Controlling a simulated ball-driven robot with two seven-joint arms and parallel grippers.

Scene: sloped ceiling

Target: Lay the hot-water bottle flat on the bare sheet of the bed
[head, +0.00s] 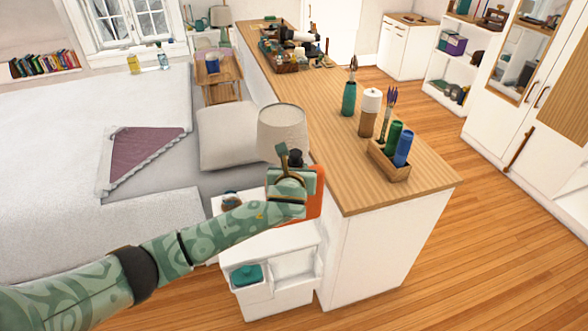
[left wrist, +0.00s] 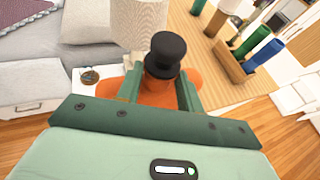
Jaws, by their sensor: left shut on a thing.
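The orange hot-water bottle (head: 316,206) with a black stopper is in my left gripper (head: 291,178), above the white bedside unit in front of the lamp. In the left wrist view the bottle (left wrist: 158,93) sits between the two green fingers, its black stopper toward the camera; its lower part is hidden. The bed (head: 60,140) fills the left side. Its pale cover is folded back at a maroon-lined corner (head: 145,155), and a strip of grey sheet (head: 178,182) lies bare beside the pillow (head: 227,138). My right gripper is out of view.
A cream lamp (head: 282,130) stands close behind the gripper. The white bedside unit (head: 268,248) has a small round dark item (head: 231,200) on top and a teal item (head: 247,273) below. A long wooden counter (head: 330,130) with bottles and a pen box (head: 390,165) is to the right.

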